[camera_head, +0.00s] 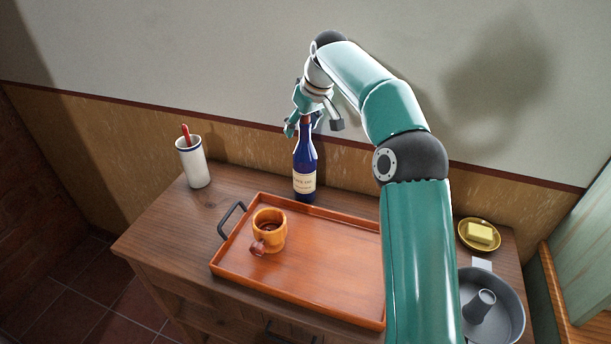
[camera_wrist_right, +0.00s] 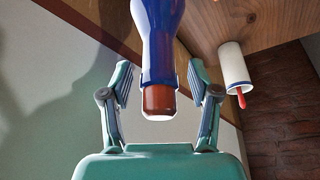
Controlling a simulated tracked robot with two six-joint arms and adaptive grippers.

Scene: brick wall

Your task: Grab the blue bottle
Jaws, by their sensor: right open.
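The blue bottle (camera_head: 304,165) stands upright on the wooden table behind the tray, with a cream label and a brown top. My right gripper (camera_head: 305,124) is at the bottle's neck, reaching down from above. In the right wrist view, the bottle (camera_wrist_right: 158,40) points its brown top toward the palm, and the open fingers of the right gripper (camera_wrist_right: 160,92) are on either side of the neck. Gaps show between the fingers and the glass. My left gripper is not in view.
An orange-brown tray (camera_head: 310,285) with a black handle holds an orange mug (camera_head: 270,228). A white cup (camera_head: 193,162) with a red item stands left. A butter dish (camera_head: 479,235) and grey ring pan (camera_head: 500,305) are right. The wall (camera_head: 200,60) is close behind the bottle.

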